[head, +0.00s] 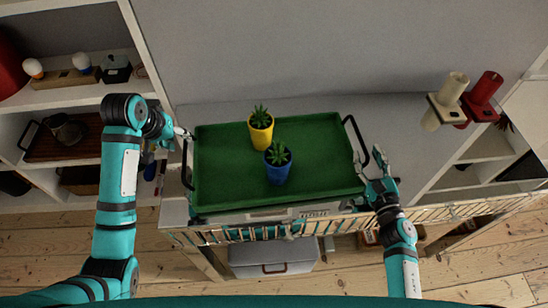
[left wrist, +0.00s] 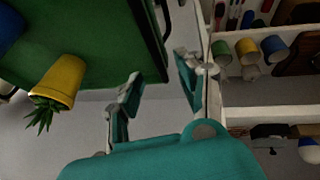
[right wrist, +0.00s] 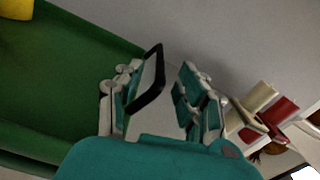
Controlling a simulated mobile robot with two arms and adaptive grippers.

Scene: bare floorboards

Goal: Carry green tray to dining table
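The green tray (head: 320,150) lies on a pale grey top, with a black handle at each end. It carries a yellow pot (head: 261,132) and a blue pot (head: 278,167), both with green plants. My left gripper (head: 182,136) is open beside the tray's left handle (head: 186,165); in the left wrist view its parted fingers (left wrist: 158,85) hold nothing. My right gripper (head: 372,166) is open at the right handle (head: 354,135). In the right wrist view the black handle (right wrist: 153,82) lies by the left finger, partly between the parted fingers (right wrist: 155,92). No dining table is recognisable.
Shelves with a brown tray (head: 68,140) and small items stand at the left. Cream (head: 445,100) and red (head: 480,98) holders and more shelves are at the right. A slatted rail (head: 350,222) runs along the near edge, above bare floorboards (head: 450,262).

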